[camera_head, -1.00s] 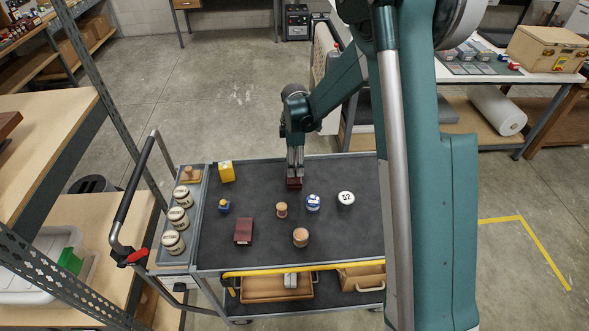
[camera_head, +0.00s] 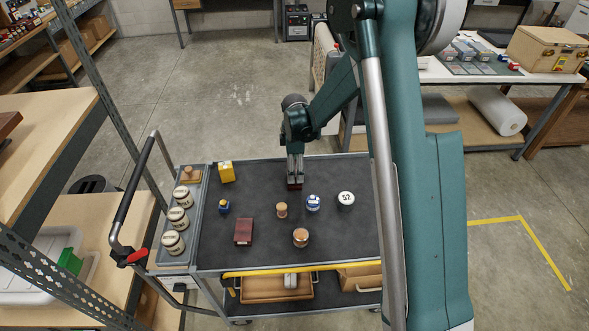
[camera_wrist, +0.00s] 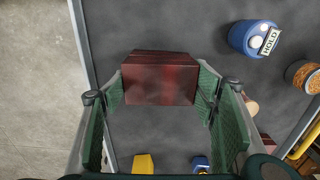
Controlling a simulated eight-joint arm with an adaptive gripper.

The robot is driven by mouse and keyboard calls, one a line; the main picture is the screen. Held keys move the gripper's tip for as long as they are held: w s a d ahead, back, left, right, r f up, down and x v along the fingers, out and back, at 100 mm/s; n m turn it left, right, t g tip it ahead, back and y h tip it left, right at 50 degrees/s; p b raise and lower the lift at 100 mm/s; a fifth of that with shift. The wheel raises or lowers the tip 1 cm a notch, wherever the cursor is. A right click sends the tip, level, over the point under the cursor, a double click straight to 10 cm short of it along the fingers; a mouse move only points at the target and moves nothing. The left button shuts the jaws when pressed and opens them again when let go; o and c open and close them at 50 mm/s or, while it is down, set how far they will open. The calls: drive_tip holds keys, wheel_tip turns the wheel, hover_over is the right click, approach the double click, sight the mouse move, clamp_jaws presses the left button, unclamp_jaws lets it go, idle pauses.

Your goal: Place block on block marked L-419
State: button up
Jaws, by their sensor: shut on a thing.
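A dark red block (camera_head: 295,187) is held between the fingertips of my gripper (camera_head: 295,178), near the far edge of the cart top. In the wrist view the same block (camera_wrist: 160,78) fills the space between the two green finger pads, which are shut on its sides. A second dark red block (camera_head: 243,231) lies on the cart top, nearer and to the left, with a small white label on its front edge; its lettering is too small to read. Whether the held block touches the mat is hard to tell.
The cart top (camera_head: 350,240) also bears a yellow block (camera_head: 226,172), a small blue item (camera_head: 224,207), a wooden piece (camera_head: 282,210), a blue jar (camera_head: 313,203), a white-lidded jar (camera_head: 346,199) and a copper-topped jar (camera_head: 301,237). A side tray holds several labelled jars (camera_head: 178,218).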

drive_tip(key=shift+f, duration=0.2)
drive_tip(key=o, duration=1)
drive_tip(key=shift+c, duration=0.2)
drive_tip(key=shift+r, duration=0.25)
wheel_tip(320, 180, up, 12)
idle(0.5)
